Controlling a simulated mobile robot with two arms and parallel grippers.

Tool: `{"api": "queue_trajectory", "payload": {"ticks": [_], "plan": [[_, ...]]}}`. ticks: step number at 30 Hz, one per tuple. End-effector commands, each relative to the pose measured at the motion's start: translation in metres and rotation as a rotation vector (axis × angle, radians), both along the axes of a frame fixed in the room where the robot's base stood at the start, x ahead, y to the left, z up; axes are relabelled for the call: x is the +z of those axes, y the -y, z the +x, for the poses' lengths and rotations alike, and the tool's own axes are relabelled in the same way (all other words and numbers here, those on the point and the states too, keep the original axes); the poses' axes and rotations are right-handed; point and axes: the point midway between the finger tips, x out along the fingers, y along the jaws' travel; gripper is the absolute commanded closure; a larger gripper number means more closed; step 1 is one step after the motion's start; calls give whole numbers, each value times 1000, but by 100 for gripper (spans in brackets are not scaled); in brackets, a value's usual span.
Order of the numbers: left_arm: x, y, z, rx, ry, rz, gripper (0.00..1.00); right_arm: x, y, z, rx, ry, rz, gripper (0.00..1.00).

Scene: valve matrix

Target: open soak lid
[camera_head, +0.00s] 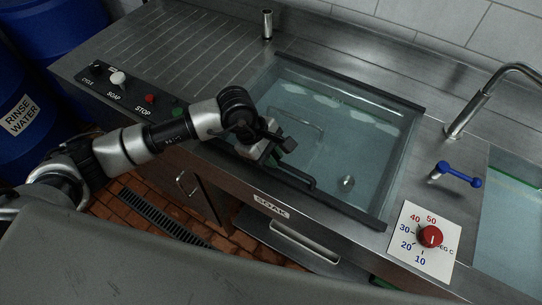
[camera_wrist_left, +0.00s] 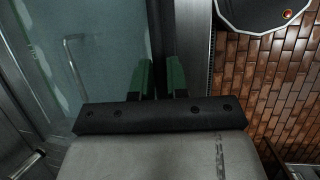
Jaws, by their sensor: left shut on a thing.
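The soak lid (camera_head: 335,135) is a clear glass panel with a dark frame, lying over the basin behind the SOAK label (camera_head: 271,206). I cannot tell whether its front edge is slightly raised. A black bar handle (camera_head: 296,181) runs along its front edge. My left gripper (camera_head: 281,148) is at the front left of the lid. In the left wrist view my left gripper (camera_wrist_left: 161,80) has its two green-padded fingers on both sides of a dark bar (camera_wrist_left: 161,35), which looks like the lid handle; the contact is partly hidden. My right gripper is out of view.
A temperature dial with a red knob (camera_head: 430,236) and a blue-handled valve (camera_head: 458,174) are right of the lid. A faucet (camera_head: 490,95) stands behind them. A button panel (camera_head: 135,92) is at left. Blue barrels (camera_head: 30,110) stand far left. Brick floor lies below the counter.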

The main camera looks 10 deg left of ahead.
Motion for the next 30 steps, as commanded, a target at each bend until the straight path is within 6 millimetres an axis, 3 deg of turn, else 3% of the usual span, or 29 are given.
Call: {"api": "queue_trajectory", "payload": {"ticks": [9,18,24,30], "plan": [[88,8,23,0,-163,54,100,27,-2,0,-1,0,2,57],[175,21,65,1,-204,67,100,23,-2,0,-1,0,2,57],[212,30,92,3,-207,67,100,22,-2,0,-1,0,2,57],[231,35,109,4,-210,68,100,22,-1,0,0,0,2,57]]}}
